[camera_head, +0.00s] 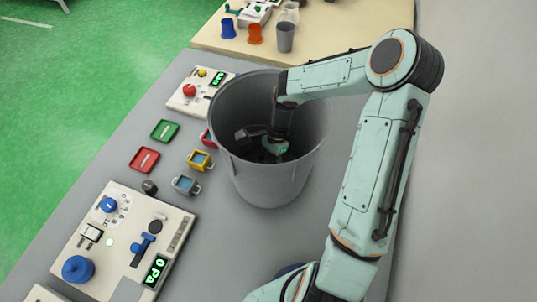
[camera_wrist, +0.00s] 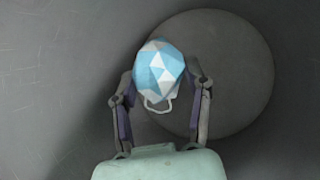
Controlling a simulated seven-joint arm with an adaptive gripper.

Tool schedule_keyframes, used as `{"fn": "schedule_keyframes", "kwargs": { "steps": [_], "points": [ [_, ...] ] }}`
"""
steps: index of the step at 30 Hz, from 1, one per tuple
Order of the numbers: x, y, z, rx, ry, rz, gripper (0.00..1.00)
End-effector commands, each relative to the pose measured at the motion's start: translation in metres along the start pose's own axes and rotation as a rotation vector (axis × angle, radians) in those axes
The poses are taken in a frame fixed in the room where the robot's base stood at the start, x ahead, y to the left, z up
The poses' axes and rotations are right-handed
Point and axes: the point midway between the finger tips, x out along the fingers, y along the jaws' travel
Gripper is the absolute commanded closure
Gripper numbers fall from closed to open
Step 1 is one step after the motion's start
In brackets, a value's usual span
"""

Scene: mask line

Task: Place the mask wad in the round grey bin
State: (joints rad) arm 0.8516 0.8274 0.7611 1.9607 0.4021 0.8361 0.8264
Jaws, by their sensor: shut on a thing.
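The round grey bin (camera_head: 267,185) stands upright on the grey bench. In the wrist view its inner wall (camera_wrist: 50,60) and round floor (camera_wrist: 240,70) fill the picture. The mask wad (camera_wrist: 159,68) is a crumpled-looking blue and white ball with a pale loop at its lower edge. My gripper (camera_wrist: 160,88) is shut on the wad, with one finger on each side. In the head view my gripper (camera_head: 262,134) reaches down inside the bin, and the wad is hidden there. The wad's height above the bin floor is hard to tell.
A control panel (camera_head: 122,240) with knobs and a green display lies at the front left.

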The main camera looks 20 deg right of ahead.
Motion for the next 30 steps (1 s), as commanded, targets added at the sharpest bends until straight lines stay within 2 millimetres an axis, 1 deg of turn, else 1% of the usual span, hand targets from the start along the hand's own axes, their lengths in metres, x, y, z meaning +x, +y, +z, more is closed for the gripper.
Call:
{"fn": "schedule_keyframes", "kwargs": {
  "steps": [1, 5, 9, 12, 24, 25, 27, 30],
  "points": [
    [0.008, -0.001, -0.002, -0.001, -0.004, 0.002, 0.61],
    [0.021, -0.004, -0.008, -0.001, -0.001, 0.0, 0.61],
    [0.042, -0.007, -0.017, 0.0, -0.004, 0.002, 0.61],
    [0.053, -0.009, -0.021, 0.0, -0.002, 0.001, 0.61],
    [0.058, -0.011, -0.024, 0.0, 0.001, 0.0, 0.61],
    [0.058, -0.01, -0.024, 0.0, 0.001, 0.0, 0.45],
    [0.057, -0.01, -0.024, 0.0, 0.001, -0.001, 0.25],
    [0.057, -0.01, -0.024, 0.0, 0.001, -0.001, 0.25]
  ]
}}
